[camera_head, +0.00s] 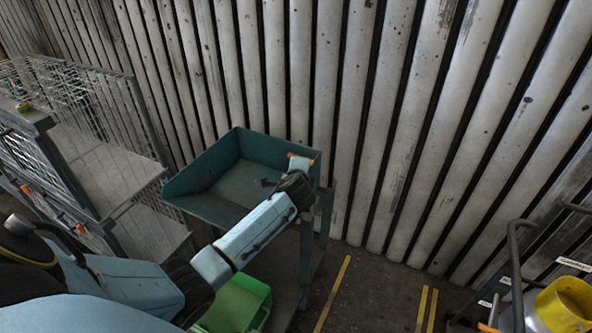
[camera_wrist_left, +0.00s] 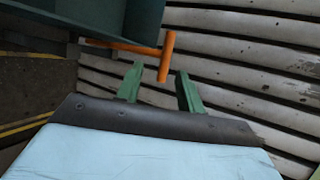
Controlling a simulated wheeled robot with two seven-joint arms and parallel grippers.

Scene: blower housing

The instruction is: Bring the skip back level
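The skip (camera_head: 232,185) is a dark teal open tray on a stand against the corrugated wall. It looks tipped toward the left, its low lip on that side; the exact angle is hard to judge. An orange T-shaped handle (camera_wrist_left: 166,56) sticks out from the skip's side (camera_wrist_left: 85,18) in the left wrist view. My left gripper (camera_wrist_left: 160,74) is open, with its green fingers on either side of the handle's crossbar end; I see no clear contact. In the head view my left gripper (camera_head: 301,162) is at the skip's right edge and partly hides it. My right gripper is not in view.
A green bin (camera_head: 238,303) sits below the skip, partly behind my left arm. Wire-mesh shelving (camera_head: 100,150) stands at the left. A yellow-topped container (camera_head: 566,305) and dark rails stand at the lower right. Floor with yellow lines (camera_head: 333,293) lies clear between.

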